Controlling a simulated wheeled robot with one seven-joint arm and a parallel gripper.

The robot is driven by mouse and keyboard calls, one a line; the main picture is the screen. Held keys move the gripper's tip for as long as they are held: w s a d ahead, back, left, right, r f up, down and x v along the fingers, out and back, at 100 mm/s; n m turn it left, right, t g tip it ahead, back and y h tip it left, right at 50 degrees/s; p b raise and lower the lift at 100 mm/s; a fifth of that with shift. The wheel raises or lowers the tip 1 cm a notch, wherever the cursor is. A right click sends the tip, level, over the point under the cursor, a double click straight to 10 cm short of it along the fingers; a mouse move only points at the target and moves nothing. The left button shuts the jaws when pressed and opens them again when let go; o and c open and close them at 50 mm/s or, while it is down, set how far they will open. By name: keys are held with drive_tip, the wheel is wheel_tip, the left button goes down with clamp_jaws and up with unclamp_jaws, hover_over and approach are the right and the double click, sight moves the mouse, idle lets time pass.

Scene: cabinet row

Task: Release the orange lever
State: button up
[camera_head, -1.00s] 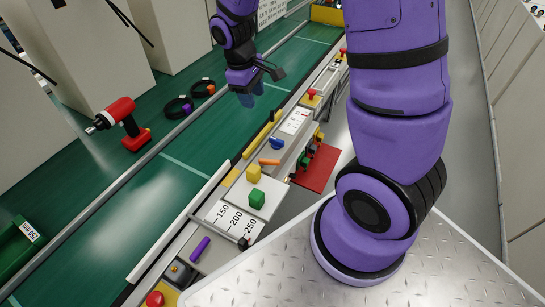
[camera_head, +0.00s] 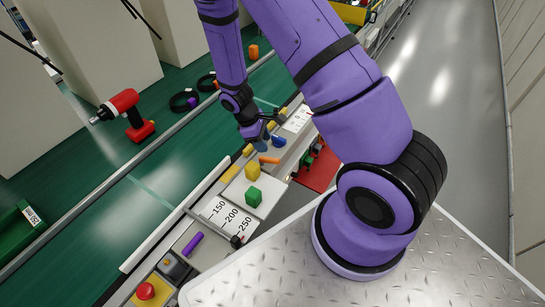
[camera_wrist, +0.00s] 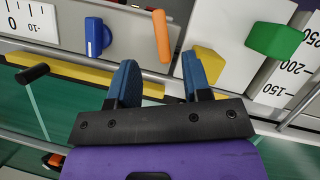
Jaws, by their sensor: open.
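The orange lever (camera_head: 268,159) is a short rounded bar on the grey panel beside the belt. In the wrist view the orange lever (camera_wrist: 161,36) stands beyond the fingertips, in line with the gap between them. My gripper (camera_wrist: 159,72) has blue fingers, spread apart with nothing between them. In the head view my gripper (camera_head: 261,139) hangs just above and beyond the lever. The fingers do not appear to touch it.
A blue lever (camera_wrist: 97,36) is left of the orange one. A yellow block (camera_wrist: 210,64), partly behind the right finger, and a green block (camera_wrist: 276,40) are to the right. A yellow bar (camera_wrist: 60,75) runs along the panel edge.

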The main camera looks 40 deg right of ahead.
sight(274, 159)
drive_tip(key=x, duration=0.8)
drive_tip(key=shift+f, duration=0.25)
clamp_jaws()
